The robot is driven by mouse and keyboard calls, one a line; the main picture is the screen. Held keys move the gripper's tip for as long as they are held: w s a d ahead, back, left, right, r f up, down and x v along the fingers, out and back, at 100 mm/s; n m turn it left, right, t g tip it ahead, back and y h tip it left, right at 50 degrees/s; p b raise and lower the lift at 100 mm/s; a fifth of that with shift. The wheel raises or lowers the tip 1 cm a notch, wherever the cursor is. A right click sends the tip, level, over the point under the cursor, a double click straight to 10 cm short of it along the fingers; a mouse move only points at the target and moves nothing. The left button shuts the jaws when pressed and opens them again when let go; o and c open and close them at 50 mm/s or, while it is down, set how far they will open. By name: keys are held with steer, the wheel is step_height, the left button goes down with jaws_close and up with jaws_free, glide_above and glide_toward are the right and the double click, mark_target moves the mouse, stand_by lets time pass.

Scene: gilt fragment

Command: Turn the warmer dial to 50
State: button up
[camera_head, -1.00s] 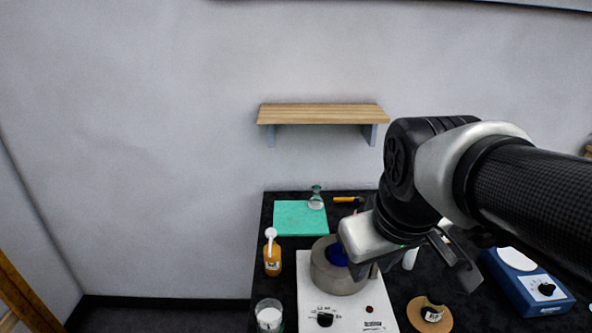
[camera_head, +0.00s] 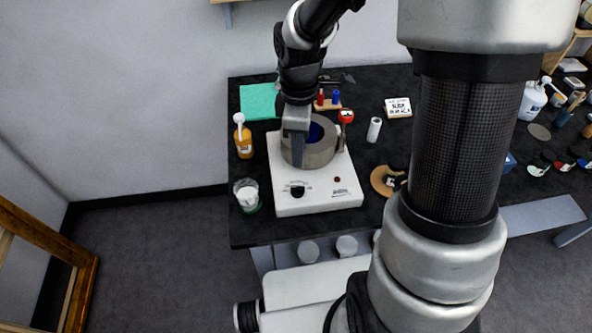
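The white warmer (camera_head: 312,202) stands near the front left of the black table. Its black dial (camera_head: 297,190) is on the front left of its top face, with small markings too small to read. A grey ring-shaped pot (camera_head: 322,153) with a dark blue inside sits on the warmer. My gripper (camera_head: 296,160) points down over the left side of the pot, behind the dial and apart from it. Its fingers are partly hidden, and I cannot tell whether they are open or whether they touch the pot.
An orange bottle (camera_head: 243,142) and a glass jar (camera_head: 247,195) stand left of the warmer. A cork ring (camera_head: 383,181) and a white cylinder (camera_head: 374,129) are to its right. A teal mat (camera_head: 257,101) lies behind. My arm covers part of the right side.

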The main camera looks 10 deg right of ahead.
mark_target(298, 187)
step_height(298, 187, down, 13)
steer(key=shift+f, duration=0.2)
steer(key=shift+c, duration=0.4)
jaws_close()
